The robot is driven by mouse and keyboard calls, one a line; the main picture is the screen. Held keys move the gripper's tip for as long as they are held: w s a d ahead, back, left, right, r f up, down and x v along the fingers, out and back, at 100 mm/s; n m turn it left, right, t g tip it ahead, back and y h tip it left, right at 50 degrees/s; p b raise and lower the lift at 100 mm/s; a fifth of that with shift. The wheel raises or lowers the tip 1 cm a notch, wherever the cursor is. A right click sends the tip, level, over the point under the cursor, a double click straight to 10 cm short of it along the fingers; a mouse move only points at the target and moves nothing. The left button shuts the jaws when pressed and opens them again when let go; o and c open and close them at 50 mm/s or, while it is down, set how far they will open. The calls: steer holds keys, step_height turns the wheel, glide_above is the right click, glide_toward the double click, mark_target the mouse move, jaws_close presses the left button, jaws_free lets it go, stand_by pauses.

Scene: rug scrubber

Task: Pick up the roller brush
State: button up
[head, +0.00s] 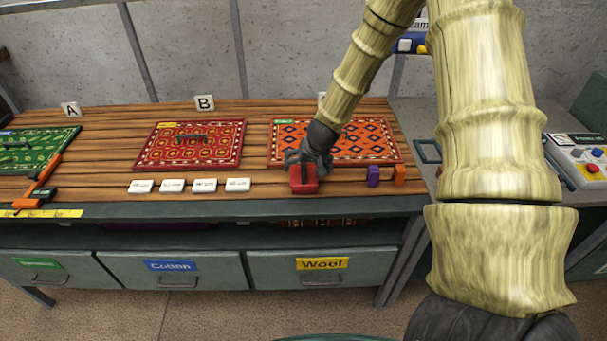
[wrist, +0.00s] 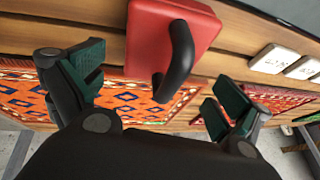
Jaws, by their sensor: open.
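A red block (head: 303,179) with a black looped handle lies at the table's front edge, below the orange rug. In the wrist view the red block (wrist: 160,30) fills the top middle, and its black handle (wrist: 181,60) points toward me. I take it for the roller brush, but no roller or bristles show. My gripper (head: 312,160) is just behind and above it in the head view. In the wrist view my gripper (wrist: 155,92) is open, its green-padded fingers apart on either side of the handle, with no clear contact.
A purple block (head: 373,176) and an orange block (head: 399,175) stand to the right. Several white labels (head: 204,185) lie to the left. Rugs, the red one (head: 225,152) and the orange one (head: 380,147), lie on the wooden table. A long orange tool (head: 44,175) is at far left.

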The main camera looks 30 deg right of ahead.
steer(key=shift+p+x, duration=0.65)
steer(key=shift+x, duration=1.25)
steer(key=shift+c, duration=0.4)
steer(key=c, duration=1.1)
steer(key=shift+o, duration=0.2)
steer(key=shift+r, duration=0.15)
steer(key=shift+r+b, duration=0.45)
steer(key=shift+r, duration=0.1)
steer(key=shift+r+b, duration=0.5)
steer(key=shift+r, duration=0.35)
steer(key=s+a+r+b, duration=0.1)
steer(key=s+a+b, duration=0.1)
steer(key=s, duration=0.5)
steer(key=s+a+r+b, duration=0.1)
steer(key=s+a+b, duration=0.1)
steer(key=s, duration=0.6)
steer(key=shift+s+a+b, duration=0.2)
steer(key=shift+a+b, duration=0.2)
steer(key=shift+b, duration=0.3)
